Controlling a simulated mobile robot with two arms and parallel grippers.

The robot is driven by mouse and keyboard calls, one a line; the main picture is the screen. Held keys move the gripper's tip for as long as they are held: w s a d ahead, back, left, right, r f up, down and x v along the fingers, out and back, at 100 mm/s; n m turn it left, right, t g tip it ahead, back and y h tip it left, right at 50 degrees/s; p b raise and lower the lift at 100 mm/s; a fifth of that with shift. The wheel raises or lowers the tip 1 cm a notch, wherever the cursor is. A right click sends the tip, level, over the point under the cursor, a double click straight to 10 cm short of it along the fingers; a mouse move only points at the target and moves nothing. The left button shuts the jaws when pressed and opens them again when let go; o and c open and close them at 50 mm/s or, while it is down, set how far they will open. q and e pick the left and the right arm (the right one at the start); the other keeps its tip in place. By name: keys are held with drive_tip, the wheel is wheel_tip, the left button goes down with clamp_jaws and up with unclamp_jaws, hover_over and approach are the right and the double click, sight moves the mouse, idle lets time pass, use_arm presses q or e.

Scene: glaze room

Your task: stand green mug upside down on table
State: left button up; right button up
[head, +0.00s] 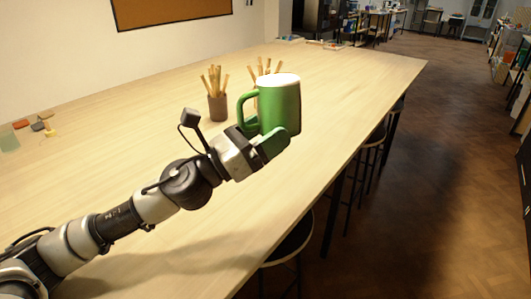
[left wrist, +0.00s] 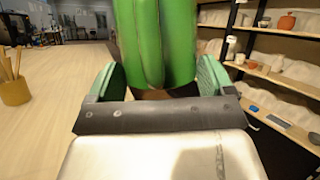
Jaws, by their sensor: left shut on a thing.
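The green mug (head: 279,108) is held above the long wooden table (head: 130,105), near its right edge. It stands roughly vertical, with its handle to the left and a pale round end facing up. I cannot tell whether that end is the opening or the base. My left gripper (head: 262,136) is shut on the lower part of the mug. In the left wrist view the mug (left wrist: 155,45) is between the green finger pads of the gripper (left wrist: 160,80), its top cut off. My right gripper is not in view.
Two brown pots (head: 218,107) of wooden tools stand behind the mug, one partly hidden by it. Small coloured pieces (head: 38,125) and a pale green glass (head: 8,140) are at far left. Stools (head: 290,243) line the table's right side. Much of the tabletop is clear.

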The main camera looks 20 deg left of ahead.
use_arm(q)
drive_tip(key=shift+m+g+h+b, duration=0.3)
drive_tip(key=shift+m+g+h, duration=0.15)
drive_tip(key=shift+m, duration=0.65)
drive_tip(key=shift+r, duration=0.1)
